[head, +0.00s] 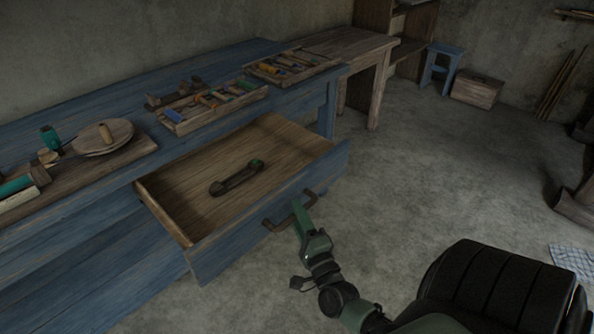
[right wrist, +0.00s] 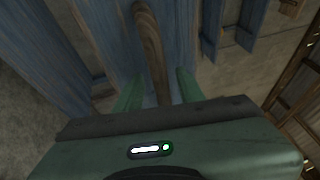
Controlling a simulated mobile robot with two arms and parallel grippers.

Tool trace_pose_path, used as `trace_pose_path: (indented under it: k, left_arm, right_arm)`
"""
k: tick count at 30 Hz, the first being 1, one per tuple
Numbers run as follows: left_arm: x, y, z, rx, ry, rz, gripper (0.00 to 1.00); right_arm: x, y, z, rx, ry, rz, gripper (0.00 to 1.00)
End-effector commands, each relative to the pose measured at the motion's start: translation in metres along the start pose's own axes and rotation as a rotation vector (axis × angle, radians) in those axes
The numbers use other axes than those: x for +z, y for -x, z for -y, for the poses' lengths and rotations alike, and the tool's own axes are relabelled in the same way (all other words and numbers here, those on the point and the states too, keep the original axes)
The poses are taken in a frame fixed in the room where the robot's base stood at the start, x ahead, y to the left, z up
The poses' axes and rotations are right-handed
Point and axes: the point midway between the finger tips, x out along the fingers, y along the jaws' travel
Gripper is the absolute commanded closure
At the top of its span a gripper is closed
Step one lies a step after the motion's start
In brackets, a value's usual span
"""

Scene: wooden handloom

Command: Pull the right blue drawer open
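The right blue drawer (head: 222,258) stands pulled well out of the blue bench, its wooden inside showing. A dark curved tool (head: 236,178) with a green end lies in it. The brown drawer handle (head: 275,224) is on the drawer's front. My right gripper (head: 302,208) is at the right part of this handle. In the right wrist view the handle (right wrist: 150,45) runs between the two green fingers of the right gripper (right wrist: 160,88), with gaps on both sides, so the fingers are open. My left gripper is not in view.
On the blue bench (head: 50,106) are two wooden trays of coloured spools, a round wooden disc (head: 102,137) and small tools. A wooden table (head: 346,42), a blue stool (head: 442,62) and a crate (head: 477,90) stand behind.

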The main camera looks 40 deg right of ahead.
Motion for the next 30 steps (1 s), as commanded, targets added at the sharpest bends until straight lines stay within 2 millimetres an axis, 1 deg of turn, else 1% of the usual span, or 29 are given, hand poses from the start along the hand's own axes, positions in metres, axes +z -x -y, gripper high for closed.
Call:
trace_pose_path:
  k: [7, 10, 13, 18, 21, 25, 30]
  left_arm:
    - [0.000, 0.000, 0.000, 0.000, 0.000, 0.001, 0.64]
    - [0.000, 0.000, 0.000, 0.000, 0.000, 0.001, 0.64]
    - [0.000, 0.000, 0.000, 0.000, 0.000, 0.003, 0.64]
    - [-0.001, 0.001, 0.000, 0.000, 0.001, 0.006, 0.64]
    - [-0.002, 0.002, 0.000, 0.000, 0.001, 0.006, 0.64]
    - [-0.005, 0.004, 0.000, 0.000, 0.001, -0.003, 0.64]
    - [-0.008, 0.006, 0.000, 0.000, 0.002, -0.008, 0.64]
  right_arm:
    - [-0.001, 0.000, 0.001, -0.002, 0.000, -0.001, 0.62]
    - [0.000, 0.005, 0.000, -0.001, 0.000, -0.001, 0.62]
    - [-0.001, 0.018, -0.001, 0.001, 0.000, -0.001, 0.62]
    - [-0.001, 0.049, -0.001, 0.002, 0.001, -0.001, 0.62]
    - [0.000, 0.064, -0.001, 0.002, 0.000, -0.001, 0.62]
    - [0.000, 0.075, 0.000, 0.001, 0.000, 0.000, 0.62]
    - [0.000, 0.078, 0.000, -0.002, -0.001, -0.001, 0.62]
